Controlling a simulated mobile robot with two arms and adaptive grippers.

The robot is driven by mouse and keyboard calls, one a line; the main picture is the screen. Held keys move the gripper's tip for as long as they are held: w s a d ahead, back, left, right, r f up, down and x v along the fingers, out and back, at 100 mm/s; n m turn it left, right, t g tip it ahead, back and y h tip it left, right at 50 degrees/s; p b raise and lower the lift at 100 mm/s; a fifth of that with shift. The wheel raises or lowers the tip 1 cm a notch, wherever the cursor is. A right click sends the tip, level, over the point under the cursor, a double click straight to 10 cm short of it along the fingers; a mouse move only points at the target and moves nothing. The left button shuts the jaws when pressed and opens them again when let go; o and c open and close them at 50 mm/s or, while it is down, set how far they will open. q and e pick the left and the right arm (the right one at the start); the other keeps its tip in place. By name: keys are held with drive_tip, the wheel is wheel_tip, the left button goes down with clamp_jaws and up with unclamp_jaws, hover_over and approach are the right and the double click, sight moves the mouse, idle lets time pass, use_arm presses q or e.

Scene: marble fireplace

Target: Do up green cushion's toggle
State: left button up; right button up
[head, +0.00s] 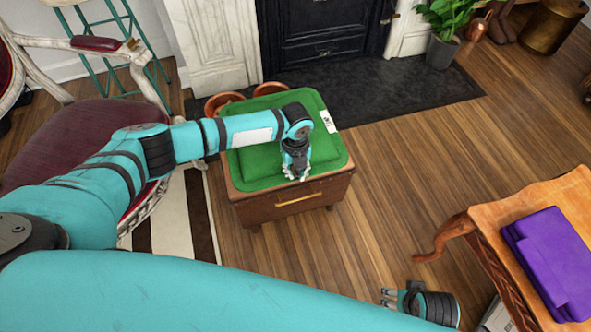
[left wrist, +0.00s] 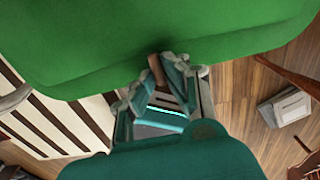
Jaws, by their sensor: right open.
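The green cushion (head: 262,160) lies on a green-topped wooden chest (head: 290,202) in the middle of the head view. In the left wrist view the green cushion (left wrist: 110,40) fills the top. A small brown toggle (left wrist: 156,69) is at its near edge, between the fingertips. My left gripper (head: 297,174) points down at the front of the cushion; in the left wrist view (left wrist: 157,76) its fingers close in on the toggle from both sides. The toggle's loop cannot be made out. My right gripper (head: 388,298) is open and empty, low over the floor.
A wooden table (head: 490,222) with a purple folded item (head: 552,258) stands at the right. A red-seated chair (head: 75,150) is at the left. Terracotta pots (head: 222,103) stand behind the chest, before the fireplace (head: 215,45). Floor right of the chest is clear.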

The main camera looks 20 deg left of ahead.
sight(295, 173)
use_arm(q)
drive_tip(key=o, duration=0.4)
wheel_tip(295, 173, up, 12)
idle(0.5)
idle(0.3)
